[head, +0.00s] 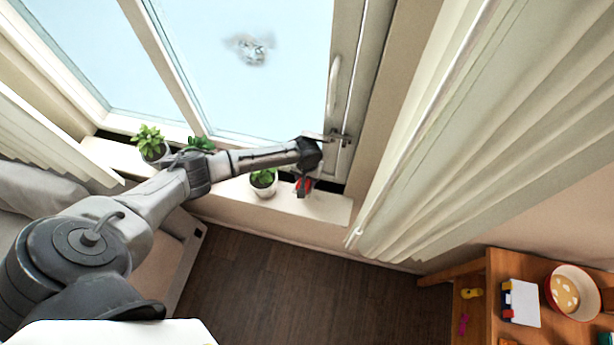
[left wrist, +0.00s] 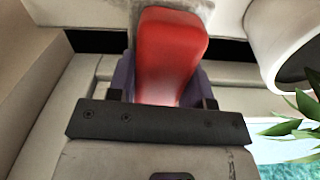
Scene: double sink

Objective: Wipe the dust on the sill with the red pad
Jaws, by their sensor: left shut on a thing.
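My left gripper (head: 304,188) is over the right part of the white sill (head: 325,208). It is shut on the red pad (head: 301,184), which shows only as a small red patch in the head view. In the left wrist view the red pad (left wrist: 172,50) sits between the fingers and reaches out towards the pale sill. I cannot tell whether the pad touches the sill. A grey smudge (head: 250,48) shows on the window pane. My right gripper is not in view.
A potted plant (head: 263,182) stands on the sill just left of my left gripper. Another potted plant (head: 151,145) and a partly hidden one (head: 201,143) stand further left. A curtain (head: 440,120) hangs at the right. A wooden shelf (head: 480,300) with small items is at the lower right.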

